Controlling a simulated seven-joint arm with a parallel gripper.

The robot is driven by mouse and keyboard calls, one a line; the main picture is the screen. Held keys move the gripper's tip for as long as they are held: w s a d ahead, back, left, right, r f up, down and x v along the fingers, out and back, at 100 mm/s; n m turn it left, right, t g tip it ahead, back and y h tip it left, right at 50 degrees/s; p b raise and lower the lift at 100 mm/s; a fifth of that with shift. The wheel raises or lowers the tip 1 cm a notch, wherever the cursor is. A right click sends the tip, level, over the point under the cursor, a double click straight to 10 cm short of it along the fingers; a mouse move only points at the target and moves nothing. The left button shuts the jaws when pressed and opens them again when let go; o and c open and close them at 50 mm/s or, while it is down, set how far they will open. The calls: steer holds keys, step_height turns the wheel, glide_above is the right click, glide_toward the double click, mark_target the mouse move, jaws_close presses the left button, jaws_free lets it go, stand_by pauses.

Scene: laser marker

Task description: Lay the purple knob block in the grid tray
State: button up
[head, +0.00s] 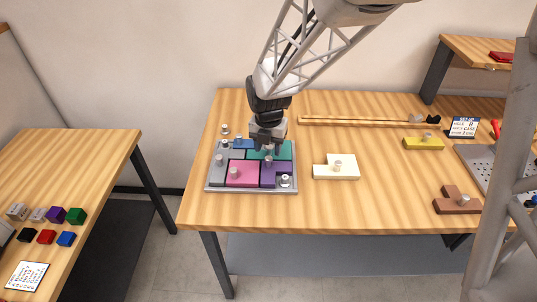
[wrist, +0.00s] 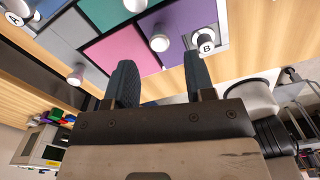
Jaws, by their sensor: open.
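The purple knob block (head: 283,167) lies in the front right part of the grid tray (head: 250,191), beside a pink block (head: 241,176) and in front of a teal block (head: 283,147). It looks level with them. In the wrist view the purple block (wrist: 187,20) and its pale knob (wrist: 160,39) show just beyond the fingertips. My gripper (head: 268,147) is over the back right part of the tray. In the wrist view my gripper (wrist: 158,68) has its fingers apart with nothing between them. My gripper hides part of the teal block in the head view.
A post marked B (wrist: 205,43) stands at the tray's front right corner. A cream block (head: 336,171) lies right of the tray, with yellow (head: 423,144) and brown (head: 457,204) blocks farther right. A long wooden rail (head: 365,122) lies behind. The table's front middle is clear.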

mark_target(271, 159)
step_height(271, 159, up, 6)
steer(key=shift+r, duration=0.25)
stand_by(0.6)
steer(key=s+d+r+m+t, duration=0.1)
steer(key=s+d+r+m, duration=0.7)
steer(key=s+d+m, duration=0.6)
steer(key=s+d+r+m+t, duration=0.1)
steer(key=s+d+m, duration=0.5)
steer(key=s+m, duration=0.5)
steer(key=shift+s+d+r+m+t, duration=0.2)
steer(key=shift+s+r+m+t, duration=0.15)
steer(key=shift+m, duration=3.75)
